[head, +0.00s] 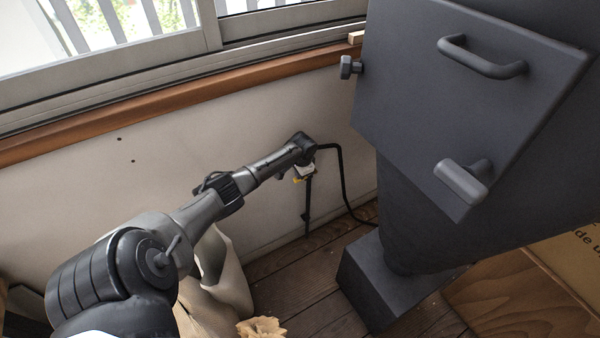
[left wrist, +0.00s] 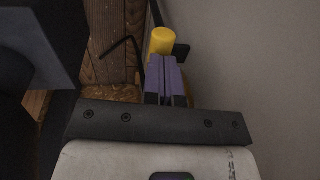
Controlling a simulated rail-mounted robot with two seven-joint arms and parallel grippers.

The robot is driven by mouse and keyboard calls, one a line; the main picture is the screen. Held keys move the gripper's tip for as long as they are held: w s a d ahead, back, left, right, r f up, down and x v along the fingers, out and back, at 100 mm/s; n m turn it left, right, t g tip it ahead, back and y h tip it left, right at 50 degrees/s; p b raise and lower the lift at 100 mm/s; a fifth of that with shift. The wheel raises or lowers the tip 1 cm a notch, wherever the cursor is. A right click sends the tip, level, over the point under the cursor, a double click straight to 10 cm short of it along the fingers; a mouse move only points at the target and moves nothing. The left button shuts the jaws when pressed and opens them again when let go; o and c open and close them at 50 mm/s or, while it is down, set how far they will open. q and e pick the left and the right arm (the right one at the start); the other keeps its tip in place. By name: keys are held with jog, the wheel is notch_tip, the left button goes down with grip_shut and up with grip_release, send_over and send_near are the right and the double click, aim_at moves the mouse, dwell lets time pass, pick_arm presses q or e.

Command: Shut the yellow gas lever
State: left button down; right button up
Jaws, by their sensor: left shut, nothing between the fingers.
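The yellow gas lever (left wrist: 162,41) shows in the left wrist view as a rounded yellow end just beyond my fingertips. In the head view only a small yellow patch (head: 297,181) shows below my left wrist, by the black gas pipe (head: 308,205). My left gripper (left wrist: 166,62) has its purple fingers shut together with nothing between them. The fingertips are right at the lever in the picture; I cannot tell whether they touch it. In the head view my wrist hides most of the lever and the fingers. My right gripper is not in view.
A dark roaster body (head: 450,110) with handles stands on the right, close to the pipe. The pale wall (head: 110,180) is behind the lever, with a wooden sill above. A pale sack (head: 222,275) stands below my left arm on the plank floor (head: 300,285).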

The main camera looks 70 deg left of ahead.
pick_arm(q)
notch_tip(320, 180, up, 14)
jog(key=d+p, duration=0.2)
jog(key=p, duration=0.7)
jog(key=shift+s+p, duration=0.15)
jog(key=shift+p, duration=0.15)
jog(key=shift+d+f, duration=0.1)
